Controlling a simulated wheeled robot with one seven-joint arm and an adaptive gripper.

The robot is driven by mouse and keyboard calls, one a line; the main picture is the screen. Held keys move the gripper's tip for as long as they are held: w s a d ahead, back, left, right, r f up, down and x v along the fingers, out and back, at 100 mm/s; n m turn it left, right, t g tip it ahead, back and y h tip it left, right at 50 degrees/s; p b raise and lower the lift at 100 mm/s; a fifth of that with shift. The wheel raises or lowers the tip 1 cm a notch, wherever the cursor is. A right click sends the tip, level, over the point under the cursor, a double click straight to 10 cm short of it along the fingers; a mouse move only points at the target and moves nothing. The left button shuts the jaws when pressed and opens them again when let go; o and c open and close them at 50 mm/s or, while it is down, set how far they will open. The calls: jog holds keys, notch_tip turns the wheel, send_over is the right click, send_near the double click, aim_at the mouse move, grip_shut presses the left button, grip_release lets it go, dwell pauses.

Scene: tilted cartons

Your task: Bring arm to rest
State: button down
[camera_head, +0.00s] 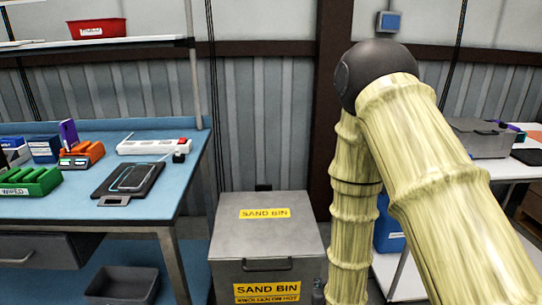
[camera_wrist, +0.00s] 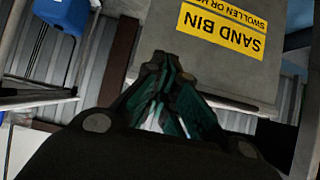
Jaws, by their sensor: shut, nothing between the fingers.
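My gripper (camera_wrist: 165,92) shows in the wrist view, dark with teal finger pads. Its fingers are drawn together with nothing held between them. The grey sand bin (camera_wrist: 190,65) with its yellow label lies beyond the fingertips in that view, upside down in the picture. In the head view my arm is bent at a dark joint at the upper right, with a thick pale yellow-green link reaching down toward the lower right. The gripper itself does not show in the head view.
The sand bin (camera_head: 265,240) stands closed on the floor between a blue-topped workbench (camera_head: 180,190) at left and a white table (camera_head: 512,168) at right. A grey open tub (camera_head: 122,284) sits under the workbench. A blue container (camera_head: 388,228) stands behind my arm.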

jog(key=s+d+f+g+p, duration=0.2)
jog(key=s+f+g+p, duration=0.1)
jog(key=s, duration=0.8)
jog(key=s+d+f+g+p, duration=0.2)
jog(key=s+f+g+p, duration=0.2)
jog(key=s, duration=0.7)
jog(key=s+d+f+g+p, duration=0.1)
jog(key=s+f+g+p, duration=0.2)
jog(key=s, duration=0.8)
jog(key=shift+s+d+f+g, duration=0.3)
jog(key=shift+d+f+g, duration=0.1)
jog(key=shift+g, duration=0.1)
